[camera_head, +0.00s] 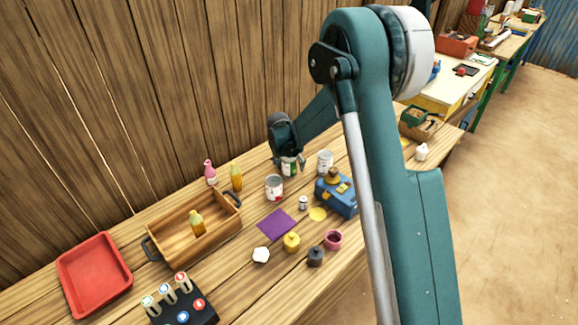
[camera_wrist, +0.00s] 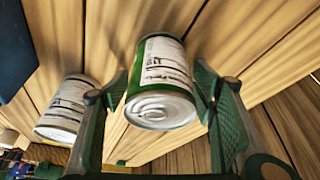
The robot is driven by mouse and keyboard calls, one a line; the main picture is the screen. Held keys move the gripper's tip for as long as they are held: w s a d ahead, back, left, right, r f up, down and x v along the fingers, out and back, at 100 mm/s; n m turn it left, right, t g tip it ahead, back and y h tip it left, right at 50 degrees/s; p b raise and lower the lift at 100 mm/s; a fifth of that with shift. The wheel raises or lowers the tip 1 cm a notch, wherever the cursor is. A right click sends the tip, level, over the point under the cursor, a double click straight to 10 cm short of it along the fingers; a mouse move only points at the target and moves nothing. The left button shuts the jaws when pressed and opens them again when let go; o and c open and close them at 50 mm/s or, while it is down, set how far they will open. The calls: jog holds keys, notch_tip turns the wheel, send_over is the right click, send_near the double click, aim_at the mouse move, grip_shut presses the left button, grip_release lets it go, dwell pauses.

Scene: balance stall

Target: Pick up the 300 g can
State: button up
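A white can with green bands and a printed label (camera_wrist: 165,75) stands between my fingers in the wrist view, its metal end towards the camera. I cannot read its weight. My gripper (camera_wrist: 162,90) has one finger on each side of it, with narrow gaps seeming to show, so it looks open around the can. In the head view my gripper (camera_head: 288,157) is over this green-banded can (camera_head: 289,169), partly hiding it. A white can (camera_head: 325,160) stands just to its right and a white can with red (camera_head: 274,188) in front of it.
A blue box (camera_head: 336,203) stands close at the right, and a small can (camera_head: 303,203) is in front. A wooden crate (camera_head: 172,253) and a red tray (camera_head: 62,270) are at the left. A plank wall rises behind the table.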

jog(key=c, duration=1.1)
jog(key=shift+r, duration=0.15)
jog(key=shift+r+p, duration=0.7)
jog(key=shift+r, duration=4.15)
